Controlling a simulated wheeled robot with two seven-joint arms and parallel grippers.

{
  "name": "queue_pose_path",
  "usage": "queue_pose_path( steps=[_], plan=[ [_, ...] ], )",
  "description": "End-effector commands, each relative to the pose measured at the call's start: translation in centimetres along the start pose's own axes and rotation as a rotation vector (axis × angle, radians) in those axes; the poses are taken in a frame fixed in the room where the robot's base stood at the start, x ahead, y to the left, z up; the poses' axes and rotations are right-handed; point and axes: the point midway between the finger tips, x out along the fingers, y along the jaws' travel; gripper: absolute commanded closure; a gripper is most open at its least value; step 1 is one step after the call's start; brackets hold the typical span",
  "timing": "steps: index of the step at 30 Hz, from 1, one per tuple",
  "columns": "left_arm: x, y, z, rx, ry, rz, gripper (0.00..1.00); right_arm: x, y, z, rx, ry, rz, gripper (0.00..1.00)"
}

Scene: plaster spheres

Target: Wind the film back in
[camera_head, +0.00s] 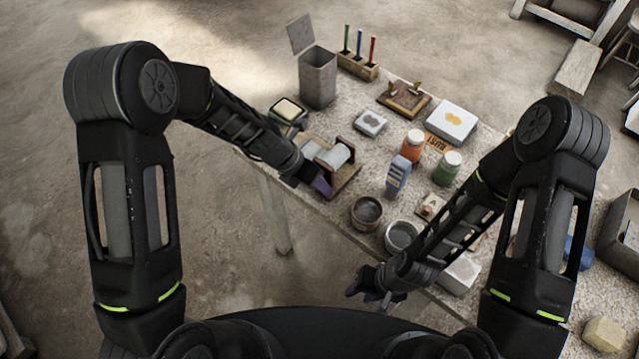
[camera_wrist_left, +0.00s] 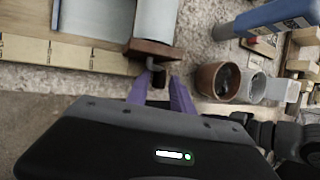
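A white film roll (camera_head: 334,157) sits in a brown wooden cradle (camera_head: 347,179) near the table's left edge. My right gripper (camera_head: 368,290) is empty, fingers apart, off the table's front edge.
Two round pots (camera_head: 366,212) (camera_head: 401,236) and a blue bottle (camera_head: 397,176) stand right of the cradle. An orange jar (camera_head: 412,147) and green jar (camera_head: 446,170) are behind. A tall grey bin (camera_head: 318,78) stands at the back left.

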Motion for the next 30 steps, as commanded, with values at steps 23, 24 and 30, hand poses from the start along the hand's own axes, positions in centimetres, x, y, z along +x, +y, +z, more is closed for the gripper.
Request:
queue_pose_path(
  steps=[23, 24, 30],
  plan=[
    [0.32, 0.05, 0.01, 0.0, -0.001, 0.001, 1.0, -0.03, 0.01, -0.01, 0.0, 0.0, 0.0, 0.64],
    [0.32, 0.05, 0.01, 0.0, -0.001, 0.001, 1.0, -0.04, 0.01, -0.01, 0.0, 0.0, 0.0, 0.64],
    [0.34, 0.0, 0.03, 0.004, 0.0, 0.008, 1.0, -0.04, 0.01, -0.01, 0.0, 0.0, 0.0, 0.64]
  ],
)
